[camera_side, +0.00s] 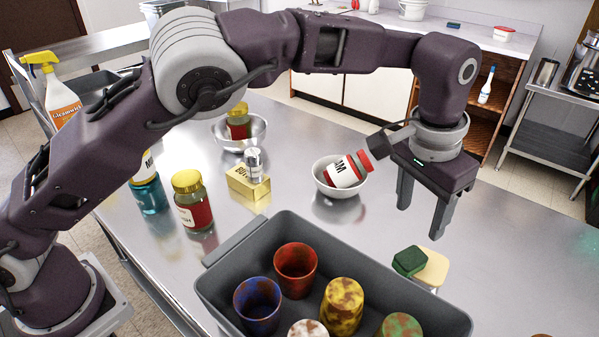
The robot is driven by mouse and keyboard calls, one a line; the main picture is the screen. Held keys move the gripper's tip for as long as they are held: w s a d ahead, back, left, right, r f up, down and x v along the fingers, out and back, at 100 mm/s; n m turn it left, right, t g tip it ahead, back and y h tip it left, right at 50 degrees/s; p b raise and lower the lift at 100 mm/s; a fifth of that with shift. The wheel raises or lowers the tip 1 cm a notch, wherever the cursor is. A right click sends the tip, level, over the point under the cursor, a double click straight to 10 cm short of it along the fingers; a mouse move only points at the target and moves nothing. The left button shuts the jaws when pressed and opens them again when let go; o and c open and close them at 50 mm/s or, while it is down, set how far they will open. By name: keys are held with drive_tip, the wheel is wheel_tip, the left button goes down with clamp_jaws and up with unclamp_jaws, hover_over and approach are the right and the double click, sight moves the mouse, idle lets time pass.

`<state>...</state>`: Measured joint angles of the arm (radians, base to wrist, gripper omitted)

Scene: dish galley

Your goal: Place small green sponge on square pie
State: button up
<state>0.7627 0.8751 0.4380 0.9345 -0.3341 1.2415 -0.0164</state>
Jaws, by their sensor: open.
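The small green sponge (409,261) is a dark green block on the metal table, right of the middle, just behind the grey bin. A pale yellow square block (434,268), which looks like the square pie, is right beside it. The sponge covers the pie's left part in this view; I cannot tell whether it rests on the pie or only stands against it. My gripper (420,223) points down with its fingers apart and nothing between them. It is above and slightly behind the sponge and pie, clear of both.
The grey bin (225,287) with several stained cups fills the front. A white bowl (340,190) holds a tipped jam can (345,171) left of my gripper. A butter box (248,184), a red jar (192,203) and another bowl (228,145) stand further left.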

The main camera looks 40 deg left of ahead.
drive_tip(key=s+a+r+n+h, duration=0.1)
drive_tip(key=s+a+r, duration=0.1)
drive_tip(key=a+r, duration=0.35)
drive_tip(key=s+a+r+n+t, duration=0.1)
drive_tip(key=s+a+r, duration=0.25)
drive_tip(key=a, duration=0.35)
drive_tip(key=s+a+r+n+h, duration=0.1)
drive_tip(key=s+a+r, duration=0.1)
drive_tip(key=a+r, duration=0.35)
drive_tip(key=s+a+n+t+y, duration=0.1)
drive_tip(key=s+a+t, duration=0.1)
drive_tip(key=s+a, duration=0.8)
drive_tip(key=s+a+f+t+y, duration=0.1)
drive_tip(key=s+f, duration=0.4)
drive_tip(key=s, duration=0.7)
drive_tip(key=shift+a+n+y, duration=0.3)
drive_tip(key=o, duration=0.6)
drive_tip(key=shift+c, duration=0.2)
